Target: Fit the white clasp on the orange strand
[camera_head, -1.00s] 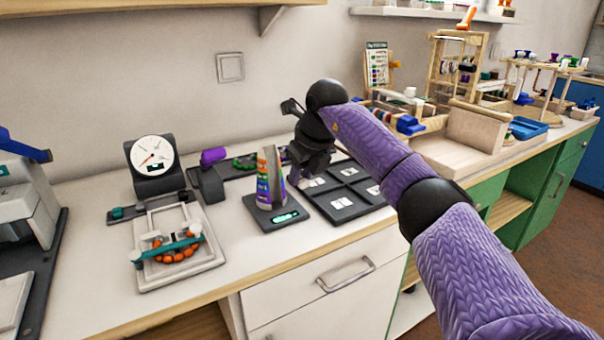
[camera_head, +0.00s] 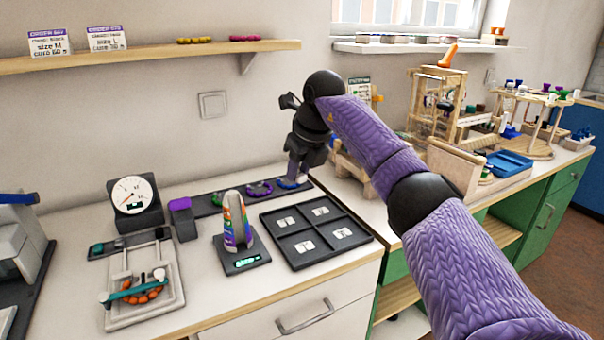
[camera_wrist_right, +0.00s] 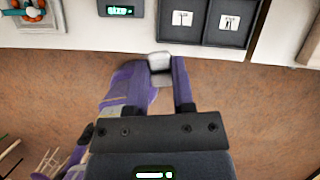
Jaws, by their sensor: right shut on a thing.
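The orange strand (camera_head: 148,296) lies on a pale board (camera_head: 172,291) at the front left of the counter, with a teal bar (camera_head: 140,287) crossing over it. It also shows at the top left of the right wrist view (camera_wrist_right: 32,13). In the right wrist view my right gripper (camera_wrist_right: 172,72) is shut on the white clasp (camera_wrist_right: 160,62), which shows at the fingertips. The clasp's far side is hidden. My left gripper is not in view.
A dark tray (camera_head: 331,258) with several carded compartments stands right of a small scale (camera_head: 245,263) with a rainbow-striped cone (camera_head: 238,220). A dial gauge (camera_head: 135,200) stands behind the board. Wooden racks (camera_head: 437,110) fill the right. Bare counter (camera_head: 205,300) lies between board and scale.

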